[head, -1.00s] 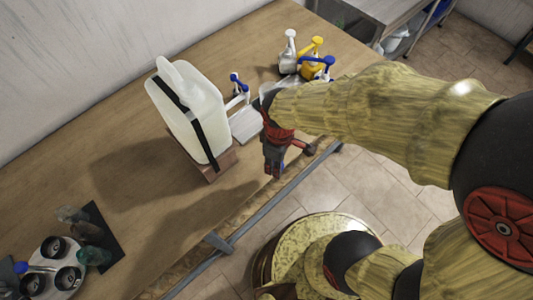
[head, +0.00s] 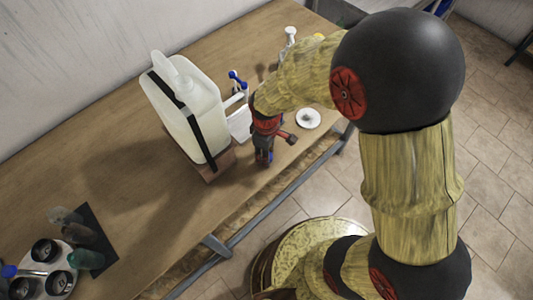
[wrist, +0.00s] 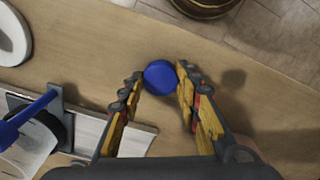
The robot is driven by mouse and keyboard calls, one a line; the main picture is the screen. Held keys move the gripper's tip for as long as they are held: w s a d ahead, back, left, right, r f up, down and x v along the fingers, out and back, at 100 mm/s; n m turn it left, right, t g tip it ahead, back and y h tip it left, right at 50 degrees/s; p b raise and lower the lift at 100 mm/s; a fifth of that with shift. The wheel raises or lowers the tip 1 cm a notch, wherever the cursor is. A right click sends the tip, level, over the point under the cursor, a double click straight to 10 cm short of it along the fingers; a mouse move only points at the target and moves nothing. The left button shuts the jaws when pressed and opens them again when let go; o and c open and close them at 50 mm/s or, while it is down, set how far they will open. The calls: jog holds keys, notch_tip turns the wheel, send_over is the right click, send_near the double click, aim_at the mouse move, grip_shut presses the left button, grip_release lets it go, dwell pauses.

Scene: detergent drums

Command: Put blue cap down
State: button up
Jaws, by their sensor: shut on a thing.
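My gripper (head: 264,160) hangs above the wooden table near its front edge, to the right of the big white jug. In the wrist view its two fingers (wrist: 160,75) are closed on the round blue cap (wrist: 160,78), one on each side. The cap's top faces the camera, and bare table shows around it. I cannot tell how far the cap is above the wood. In the head view the fingers mostly hide the cap.
The white jug (head: 187,105) with a black strap stands on a wooden block (head: 212,165) left of my gripper. A blue-handled tap (head: 238,80) is behind. A white dish (head: 308,118) lies to the right. A round tray (head: 62,283) with black cups is at lower left.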

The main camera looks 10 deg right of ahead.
jog(key=shift+f, duration=0.15)
jog(key=o, duration=0.7)
jog(key=shift+c, duration=0.2)
jog(key=s+d+r+m+t+p, duration=0.1)
jog(key=s+d+r+m, duration=0.15)
jog(key=r, duration=0.95)
jog(key=s+d+r+m+t+p, duration=0.1)
jog(key=d+r+m+p, duration=0.15)
jog(key=r, duration=0.95)
jog(key=s+d+r+m+t, duration=0.1)
jog(key=s+d+r+m, duration=0.1)
jog(key=s+r, duration=0.1)
jog(key=s+d+r+m+t, duration=0.1)
jog(key=s+d+r+m, duration=0.1)
jog(key=s+r, duration=0.1)
jog(key=s+d+r+m+t, duration=0.1)
jog(key=s+d+r+m, duration=0.1)
jog(key=s+d, duration=0.1)
jog(key=shift+r+t+b, duration=0.3)
jog(key=shift+r+b, duration=0.05)
jog(key=shift+r, duration=0.05)
